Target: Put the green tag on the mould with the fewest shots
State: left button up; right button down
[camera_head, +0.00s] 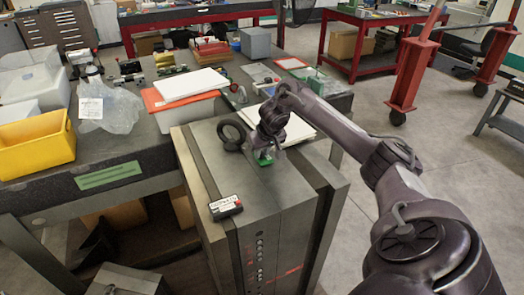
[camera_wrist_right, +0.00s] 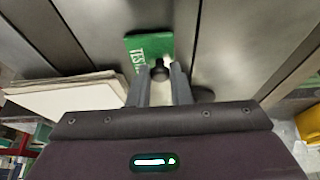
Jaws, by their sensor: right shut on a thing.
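The tall grey mould (camera_head: 190,160) stands in the middle of the head view, with a dark lifting ring (camera_head: 232,134) on top. A small black counter (camera_head: 226,207) with a white label lies at its near top edge; its digits are too small to read. My right gripper (camera_head: 265,150) is over the top of this mould, shut on the green tag (camera_head: 264,160). In the wrist view the tag (camera_wrist_right: 150,45) shows white lettering, and the fingers (camera_wrist_right: 158,85) close at its dark knob. I cannot tell whether the tag touches the mould. My left gripper is not in view.
A second grey block (camera_head: 125,280) shows partly at the bottom left. The workbench (camera_head: 130,145) holds a yellow bin (camera_head: 36,143), a bagged part (camera_head: 105,105) and an orange-rimmed box (camera_head: 180,95). A pale board (camera_head: 285,122) lies just behind my right gripper. Open floor is at right.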

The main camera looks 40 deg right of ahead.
jog(key=c, duration=1.3)
grip_release()
jog(key=shift+f, duration=0.15)
jog(key=shift+s+r, duration=0.1)
jog(key=shift+r, duration=0.45)
jog(key=p+v, duration=0.4)
jog(key=v, duration=0.7)
jog(key=shift+s+r, duration=0.1)
jog(key=shift+s, duration=0.05)
